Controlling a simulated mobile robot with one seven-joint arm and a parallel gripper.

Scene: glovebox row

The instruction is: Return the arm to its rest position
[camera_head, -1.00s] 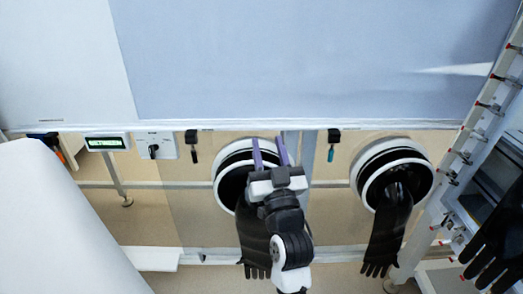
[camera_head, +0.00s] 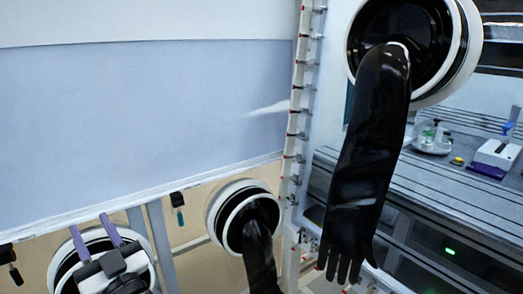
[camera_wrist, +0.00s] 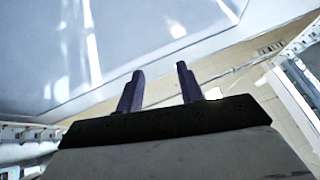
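My gripper (camera_head: 95,236) is at the lower left of the head view, in front of a round glove port (camera_head: 62,262). Its two purple fingers point up and stand apart, with nothing between them. In the wrist view my gripper (camera_wrist: 160,85) also shows its two fingers spread and empty. Most of my arm below the gripper is out of the head view.
A second port (camera_head: 214,222) has a black glove hanging from it. A large black glove (camera_head: 362,165) hangs from a near port at the right. A bench (camera_head: 440,185) behind it bears small lab items. A pale blue panel (camera_head: 150,110) fills the upper left.

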